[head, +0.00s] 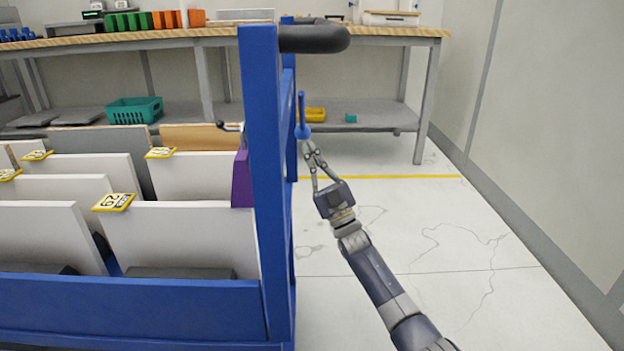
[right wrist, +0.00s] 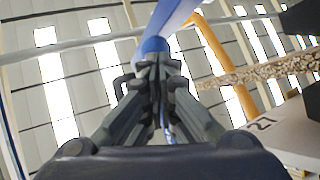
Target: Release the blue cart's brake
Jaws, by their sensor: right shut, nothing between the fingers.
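The blue cart (head: 258,180) fills the left and middle of the head view, with white panels standing in it. A blue lever with a round hub (head: 302,130) stands upright on the right side of its post. It looks like the brake lever. My right gripper (head: 309,146) is shut and empty, with its fingertips just below the hub. In the right wrist view the shut fingertips (right wrist: 158,68) are close to a blue rounded part (right wrist: 154,45); I cannot tell whether they touch. My left gripper is not in view.
A black push handle (head: 315,37) sticks out at the top of the cart's post. A workbench (head: 385,32) with bins stands behind, with a teal basket (head: 134,110) on its lower shelf. The floor (head: 440,235) right of the cart is clear up to the wall.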

